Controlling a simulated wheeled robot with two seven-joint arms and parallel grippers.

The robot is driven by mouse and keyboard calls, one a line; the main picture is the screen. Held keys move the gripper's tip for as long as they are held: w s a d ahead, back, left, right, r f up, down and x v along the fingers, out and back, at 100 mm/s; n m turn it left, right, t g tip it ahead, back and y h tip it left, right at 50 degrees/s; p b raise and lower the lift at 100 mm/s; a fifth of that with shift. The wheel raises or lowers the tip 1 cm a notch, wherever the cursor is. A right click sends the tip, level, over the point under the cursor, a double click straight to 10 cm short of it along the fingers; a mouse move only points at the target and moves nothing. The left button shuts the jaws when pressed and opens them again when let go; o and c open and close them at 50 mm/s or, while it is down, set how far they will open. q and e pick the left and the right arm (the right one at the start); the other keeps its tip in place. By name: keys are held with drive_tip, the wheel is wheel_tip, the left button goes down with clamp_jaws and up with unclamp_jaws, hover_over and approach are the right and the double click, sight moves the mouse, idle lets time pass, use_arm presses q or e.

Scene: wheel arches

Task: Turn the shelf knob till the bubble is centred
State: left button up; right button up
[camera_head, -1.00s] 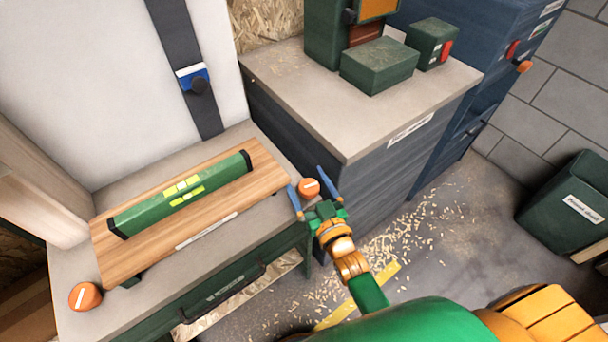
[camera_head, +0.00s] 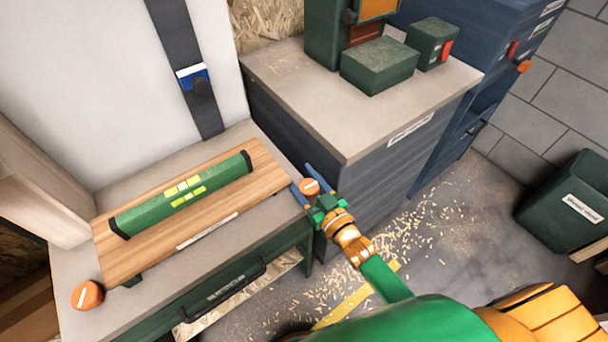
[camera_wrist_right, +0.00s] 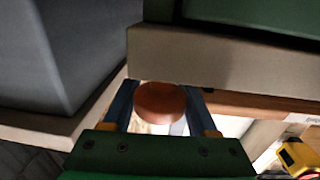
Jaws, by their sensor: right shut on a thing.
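The wooden shelf (camera_head: 132,250) sits tilted across the view on a grey bench. A green spirit level (camera_head: 150,211) with yellow vials (camera_head: 183,187) lies along it; the bubble is too small to read. An orange knob (camera_head: 310,186) with a pale line is at the shelf's right end. A second orange knob (camera_head: 87,295) is at the left end. My right gripper (camera_head: 301,177) has its blue fingers on either side of the right knob, shut on it. The right wrist view shows this knob (camera_wrist_right: 161,102) between the fingers. My left gripper is out of view.
A blue-grey cabinet (camera_head: 290,135) with a pale top stands close beyond the right knob. Green boxes (camera_head: 380,65) stand on it. A green bin (camera_head: 575,205) is at the right. Wood shavings lie on the floor. A yellow object (camera_wrist_right: 298,157) shows in the wrist view.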

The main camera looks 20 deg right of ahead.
sight(315, 195)
drive_tip(key=shift+a+n+y, duration=0.1)
drive_tip(key=shift+n+y, duration=0.2)
drive_tip(key=shift+y, duration=0.1)
drive_tip(key=o, duration=1.4)
drive_tip(key=shift+c, duration=0.2)
drive_tip(key=v, duration=0.7)
drive_tip(key=shift+s, duration=0.1)
